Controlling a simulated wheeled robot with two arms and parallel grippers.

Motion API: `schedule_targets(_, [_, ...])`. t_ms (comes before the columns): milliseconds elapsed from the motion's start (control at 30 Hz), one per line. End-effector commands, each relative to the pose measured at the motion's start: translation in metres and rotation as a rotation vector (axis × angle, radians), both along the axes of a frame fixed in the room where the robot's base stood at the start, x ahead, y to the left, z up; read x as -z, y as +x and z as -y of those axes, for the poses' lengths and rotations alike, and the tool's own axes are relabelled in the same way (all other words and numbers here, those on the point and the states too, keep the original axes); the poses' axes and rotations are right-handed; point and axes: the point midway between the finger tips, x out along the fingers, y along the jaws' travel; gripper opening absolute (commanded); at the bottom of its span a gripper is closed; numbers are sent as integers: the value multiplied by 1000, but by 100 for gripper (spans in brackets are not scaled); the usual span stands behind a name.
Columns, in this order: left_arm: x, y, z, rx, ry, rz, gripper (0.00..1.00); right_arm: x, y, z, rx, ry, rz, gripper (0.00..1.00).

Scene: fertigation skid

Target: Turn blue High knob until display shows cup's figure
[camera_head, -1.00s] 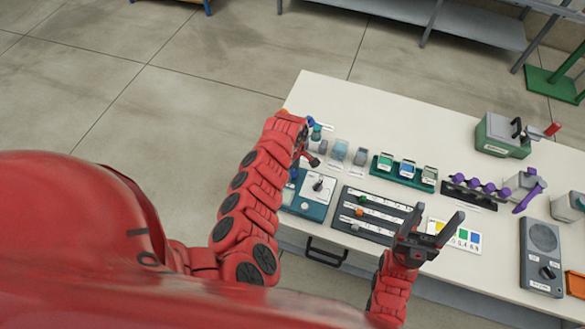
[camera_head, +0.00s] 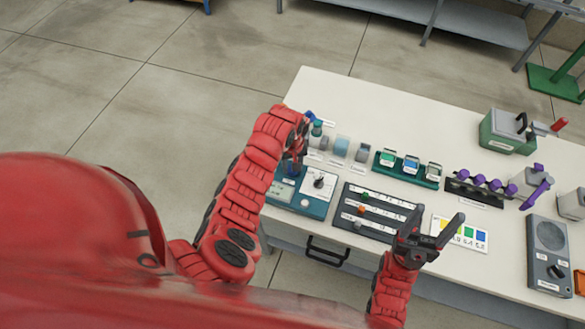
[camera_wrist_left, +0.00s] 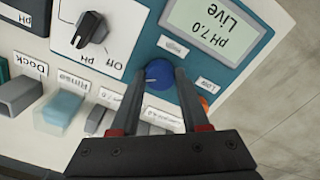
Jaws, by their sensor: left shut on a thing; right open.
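The blue High knob (camera_wrist_left: 158,73) sits on the teal meter (camera_head: 314,209), between the fingers of my left gripper (camera_wrist_left: 160,78). The fingers are shut on it and hide part of it. My left gripper also shows in the head view (camera_head: 294,165), small and partly hidden by my arm. The meter's display (camera_wrist_left: 212,28) is upside down in the left wrist view and reads pH 7.0 Live. My right gripper (camera_head: 436,220) is open and empty above the table front.
Beside the blue knob is an orange Low knob (camera_wrist_left: 204,103). A black pH/Off switch (camera_wrist_left: 88,30) is on the meter's white panel. A slider board (camera_head: 380,212), a colour card (camera_head: 476,247) and a green rack (camera_head: 425,181) stand to the right. The back left table top is clear.

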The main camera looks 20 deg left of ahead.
Motion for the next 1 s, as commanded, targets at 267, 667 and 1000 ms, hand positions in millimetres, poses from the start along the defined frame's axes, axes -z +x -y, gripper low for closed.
schedule_targets(267, [0, 1, 0, 50, 1, 3, 0, 6, 0, 0, 0, 0, 0, 67])
schedule_targets(667, [0, 1, 0, 53, 2, 3, 47, 6, 0, 0, 0, 0, 0, 67])
schedule_targets(1000, [0, 0, 0, 53, 1, 1, 76, 6, 0, 0, 0, 0, 0, 67])
